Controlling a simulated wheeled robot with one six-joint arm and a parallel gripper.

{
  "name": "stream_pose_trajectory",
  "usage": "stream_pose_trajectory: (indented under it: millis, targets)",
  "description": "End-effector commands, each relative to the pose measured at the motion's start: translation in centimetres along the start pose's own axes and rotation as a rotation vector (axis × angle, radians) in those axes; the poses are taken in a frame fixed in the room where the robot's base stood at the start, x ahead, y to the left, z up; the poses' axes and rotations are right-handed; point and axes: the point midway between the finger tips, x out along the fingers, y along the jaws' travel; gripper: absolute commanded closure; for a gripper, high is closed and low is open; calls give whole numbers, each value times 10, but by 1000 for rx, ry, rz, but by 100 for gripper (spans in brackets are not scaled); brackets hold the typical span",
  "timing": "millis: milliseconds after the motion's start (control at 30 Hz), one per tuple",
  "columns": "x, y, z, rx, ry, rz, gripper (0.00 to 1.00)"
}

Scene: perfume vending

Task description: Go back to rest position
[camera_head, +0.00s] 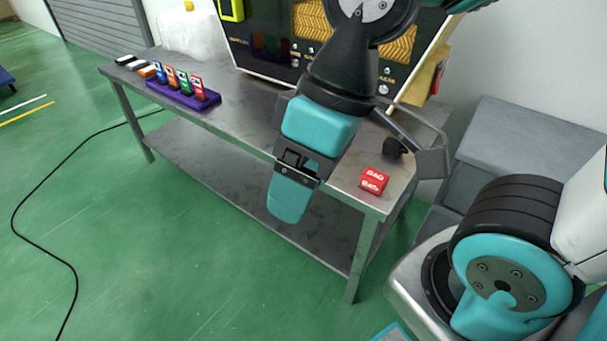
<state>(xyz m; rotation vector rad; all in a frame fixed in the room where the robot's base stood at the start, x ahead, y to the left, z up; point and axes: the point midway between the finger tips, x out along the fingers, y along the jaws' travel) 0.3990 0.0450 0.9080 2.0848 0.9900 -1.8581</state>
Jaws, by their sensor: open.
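My gripper (291,197) hangs in the middle of the view, in front of the metal table's front edge. It is open and nothing shows in it. Its teal finger points down over the lower shelf in the picture. A small red box with white lettering (374,181) sits on the right end of the tabletop, to the right of my gripper and apart from it. A purple holder (184,93) with several coloured upright items, among them a green one (184,82), stands on the left part of the table.
The metal table (240,115) has a lower shelf (215,165). A dark vending panel (270,45) stands behind it, partly hidden by my arm. Small flat items (137,64) lie at the far left end. Grey boxes (520,140) stand right. A black cable (45,170) crosses the open green floor.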

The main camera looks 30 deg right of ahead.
Motion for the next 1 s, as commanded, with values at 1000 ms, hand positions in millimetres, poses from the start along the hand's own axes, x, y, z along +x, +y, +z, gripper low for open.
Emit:
stream_pose_trajectory:
  millis: [1000]
  targets:
    - [-178, -55, -40, -1, 2, 0, 26]
